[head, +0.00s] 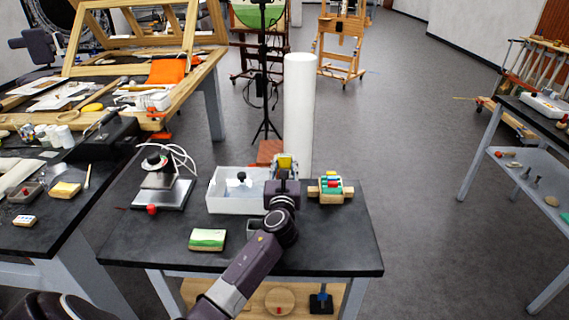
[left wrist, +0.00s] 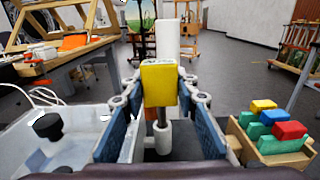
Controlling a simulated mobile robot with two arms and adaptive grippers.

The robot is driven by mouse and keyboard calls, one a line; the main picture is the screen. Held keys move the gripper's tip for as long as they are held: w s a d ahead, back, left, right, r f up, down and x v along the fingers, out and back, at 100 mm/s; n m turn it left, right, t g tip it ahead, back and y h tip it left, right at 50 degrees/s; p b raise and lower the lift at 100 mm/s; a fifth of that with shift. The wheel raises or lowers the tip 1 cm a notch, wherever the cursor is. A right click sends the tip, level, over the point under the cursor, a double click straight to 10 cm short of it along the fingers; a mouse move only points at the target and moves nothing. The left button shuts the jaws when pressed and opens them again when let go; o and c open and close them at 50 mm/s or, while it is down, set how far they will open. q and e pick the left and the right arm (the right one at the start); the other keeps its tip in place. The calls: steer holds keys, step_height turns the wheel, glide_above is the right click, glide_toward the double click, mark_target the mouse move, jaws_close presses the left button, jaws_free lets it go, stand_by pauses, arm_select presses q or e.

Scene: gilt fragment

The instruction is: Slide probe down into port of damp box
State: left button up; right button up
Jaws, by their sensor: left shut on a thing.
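The probe has a yellow block handle (left wrist: 159,84) with a thin metal rod (left wrist: 161,115) pointing down below it. My left gripper (head: 285,163) is shut on the probe, with blue pads on both sides of it in the left wrist view (left wrist: 160,98). The damp box (head: 228,201) is a pale, see-through box with a black knob on top, left of the gripper. A small pale upright collar (left wrist: 163,134), seemingly the port, stands under the rod. The rod's lower end meets the collar in the picture; I cannot tell whether it is inside.
A wooden tray (head: 314,189) of coloured blocks stands close on the right. A device with white cables (head: 160,180) and a green-and-cream block (head: 207,239) are on the left of the black table (head: 340,250). A tall white cylinder (head: 299,110) stands behind.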

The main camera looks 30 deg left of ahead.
arm_select(q)
steer(key=shift+f+b, duration=0.7)
steer(key=shift+f, duration=0.3)
steer(key=o, duration=1.2)
steer(key=shift+r, duration=0.3)
step_height(320, 180, up, 10)
steer(key=shift+f, duration=0.25)
